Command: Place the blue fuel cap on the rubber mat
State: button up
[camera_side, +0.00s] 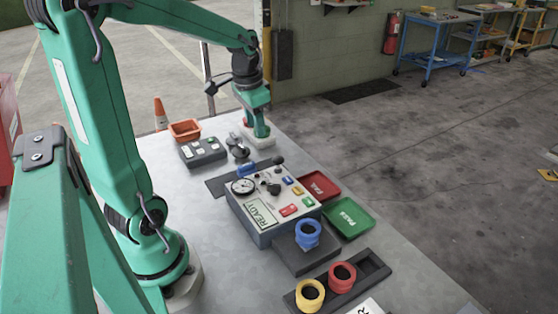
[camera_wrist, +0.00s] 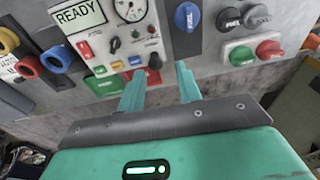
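The blue fuel cap (camera_wrist: 187,17) sits on a dark strip that looks like the rubber mat (camera_wrist: 184,45), beside the READY panel. In the side view the blue cap (camera_side: 247,168) also shows on the dark mat (camera_side: 219,187). Whether it lies fully flat is too small to tell. My gripper (camera_wrist: 158,68) is open, with an empty gap between its two green fingers. The fingertips are apart from the blue cap. In the side view my gripper (camera_side: 260,134) is near the far end of the bench, beyond the mat.
The READY panel (camera_side: 265,205), red tray (camera_side: 318,188), green tray (camera_side: 348,218), button box (camera_side: 203,152) and orange bin (camera_side: 185,130) crowd the bench.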

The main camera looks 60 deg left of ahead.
jog(key=s+d+r+t, duration=0.2)
jog(key=s+d, duration=0.2)
jog(key=d, duration=0.3)
jog(key=s+d+r+t, duration=0.2)
jog(key=s+d, duration=0.3)
jog(key=d, duration=0.3)
jog(key=shift+h, duration=0.4)
jog(key=shift+r, duration=0.1)
